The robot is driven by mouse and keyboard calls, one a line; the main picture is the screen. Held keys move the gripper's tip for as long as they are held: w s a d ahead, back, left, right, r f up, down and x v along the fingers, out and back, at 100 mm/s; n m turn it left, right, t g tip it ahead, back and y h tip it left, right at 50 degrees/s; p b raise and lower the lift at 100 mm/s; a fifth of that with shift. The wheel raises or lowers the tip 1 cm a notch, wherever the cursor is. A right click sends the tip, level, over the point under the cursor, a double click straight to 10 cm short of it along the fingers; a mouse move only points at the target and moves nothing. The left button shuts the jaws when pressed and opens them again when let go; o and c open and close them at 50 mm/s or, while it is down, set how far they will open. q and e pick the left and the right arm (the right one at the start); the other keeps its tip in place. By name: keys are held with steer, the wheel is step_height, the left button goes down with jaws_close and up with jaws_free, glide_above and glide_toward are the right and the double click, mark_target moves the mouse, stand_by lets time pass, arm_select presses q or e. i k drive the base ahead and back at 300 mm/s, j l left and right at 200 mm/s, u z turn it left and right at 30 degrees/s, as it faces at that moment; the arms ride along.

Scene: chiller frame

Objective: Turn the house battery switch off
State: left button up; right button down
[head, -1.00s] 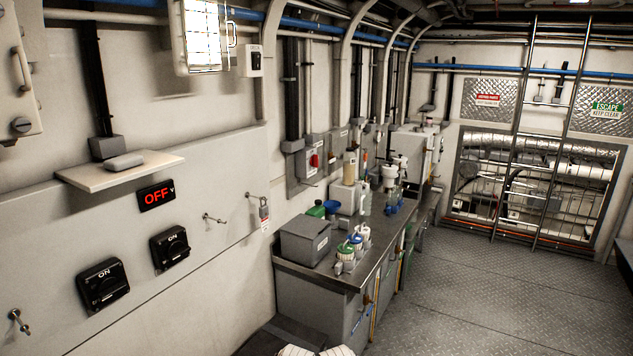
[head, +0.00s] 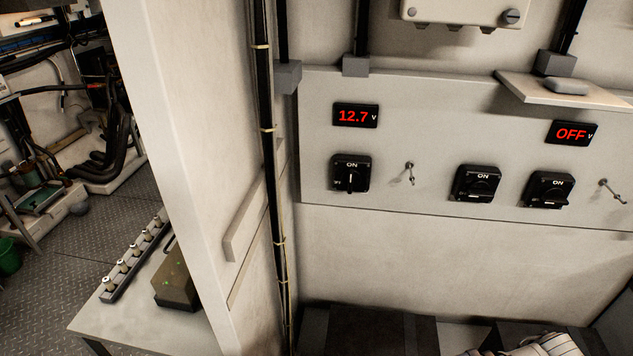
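Three black rotary switches sit in a row on the pale wall panel (head: 420,125), each marked ON at its top. The left switch (head: 350,174) has its handle upright, pointing at ON, below a red display (head: 356,115) reading 12.7 V. The middle switch (head: 476,184) and right switch (head: 549,190) have handles that look turned sideways. A second display (head: 571,133) reading OFF is above the right switch. No readable label shows which switch is the house battery's.
A small shelf (head: 570,96) with a grey object juts out at upper right. A white partition (head: 195,150) and black conduit stand left of the panel. A table (head: 140,320) holds a box at lower left.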

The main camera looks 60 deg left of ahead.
mark_target(350, 178)
steer(key=u, duration=1.8)
